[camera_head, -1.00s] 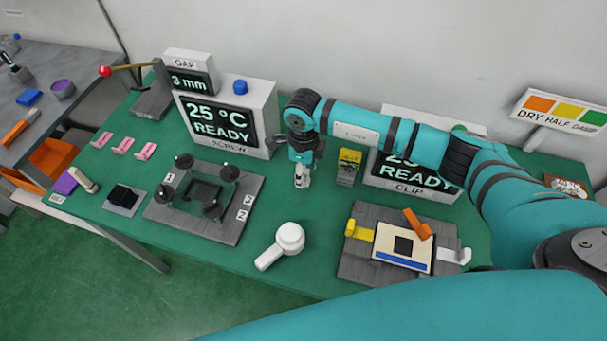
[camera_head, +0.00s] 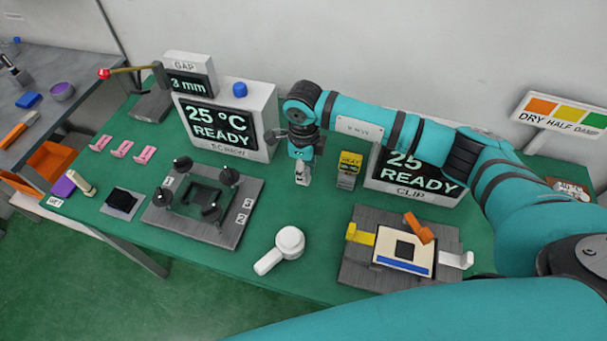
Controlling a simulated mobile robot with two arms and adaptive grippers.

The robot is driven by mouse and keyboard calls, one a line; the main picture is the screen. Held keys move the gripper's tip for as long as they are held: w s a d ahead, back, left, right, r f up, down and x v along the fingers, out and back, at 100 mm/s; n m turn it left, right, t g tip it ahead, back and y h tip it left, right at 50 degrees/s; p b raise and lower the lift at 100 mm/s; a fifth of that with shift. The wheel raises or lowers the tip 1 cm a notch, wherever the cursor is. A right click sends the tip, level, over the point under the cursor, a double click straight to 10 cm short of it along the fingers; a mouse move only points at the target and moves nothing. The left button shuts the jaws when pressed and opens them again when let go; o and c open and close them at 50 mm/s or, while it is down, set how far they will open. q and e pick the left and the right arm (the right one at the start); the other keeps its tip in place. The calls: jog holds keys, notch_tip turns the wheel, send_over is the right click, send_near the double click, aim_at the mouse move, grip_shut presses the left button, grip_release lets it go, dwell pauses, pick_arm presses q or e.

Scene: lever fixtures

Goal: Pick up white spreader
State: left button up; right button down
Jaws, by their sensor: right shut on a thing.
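My right gripper (camera_head: 302,168) points down over the back middle of the green table, between the SCREW display and a small yellow-and-grey box. It is shut on a small whitish piece, which I take to be the white spreader (camera_head: 302,179). The piece hangs upright below the fingers, and its upper part is hidden by them. It is too small to tell whether its lower end is clear of the table. My left gripper is not in view.
The yellow-and-grey box (camera_head: 348,169) stands close right of the gripper. The SCREW display (camera_head: 224,135) is left, the CLIP display (camera_head: 405,172) right. In front are a grey screw fixture (camera_head: 235,225), a white round-headed tool (camera_head: 288,243) and a clip fixture (camera_head: 360,272).

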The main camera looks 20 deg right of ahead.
jog(key=s+r+b, duration=0.2)
jog(key=s+b, duration=0.2)
jog(key=s, duration=1.2)
jog(key=shift+r, duration=0.4)
jog(key=shift+a, duration=0.1)
jog(key=c, duration=1.8)
grip_release()
grip_shut()
